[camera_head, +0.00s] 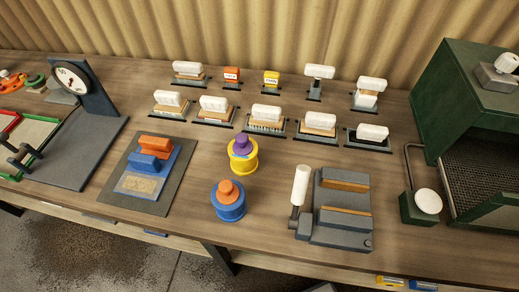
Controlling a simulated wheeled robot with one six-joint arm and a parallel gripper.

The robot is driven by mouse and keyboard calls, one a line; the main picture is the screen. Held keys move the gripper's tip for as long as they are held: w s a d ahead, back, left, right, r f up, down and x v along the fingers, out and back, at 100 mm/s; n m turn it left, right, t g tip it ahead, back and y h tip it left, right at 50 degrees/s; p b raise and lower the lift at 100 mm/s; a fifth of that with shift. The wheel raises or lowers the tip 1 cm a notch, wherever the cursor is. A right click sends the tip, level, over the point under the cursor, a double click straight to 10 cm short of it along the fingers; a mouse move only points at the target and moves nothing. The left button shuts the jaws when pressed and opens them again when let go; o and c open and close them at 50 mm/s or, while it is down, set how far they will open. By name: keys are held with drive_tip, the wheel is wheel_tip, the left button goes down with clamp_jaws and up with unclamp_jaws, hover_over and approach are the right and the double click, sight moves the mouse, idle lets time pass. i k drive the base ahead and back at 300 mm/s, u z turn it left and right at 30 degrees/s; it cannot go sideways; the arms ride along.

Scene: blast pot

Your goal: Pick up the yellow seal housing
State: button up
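A round yellow piece (243,167), which looks like the yellow seal housing, stands upright near the middle of the workbench. A purple knob-like part (243,144) sits on its top. A similar round blue piece (228,211) with an orange top (229,190) stands just in front of it, a little to the left and apart from it. A smaller yellow block (271,79) with dark lettering stands on a dark base in the back row. My gripper is not in view.
A grey fixture with a white handle (300,186) stands to the right. A dark mat (115,192) with orange and blue blocks lies left. Several white-handled brushes (266,113) stand behind. A green cabinet (450,90) is at the right. Bare wood (285,160) lies just right of the yellow piece.

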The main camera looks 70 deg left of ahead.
sight(243, 167)
drive_tip(key=u, duration=2.8)
drive_tip(key=k, duration=0.15)
drive_tip(key=u, duration=0.1)
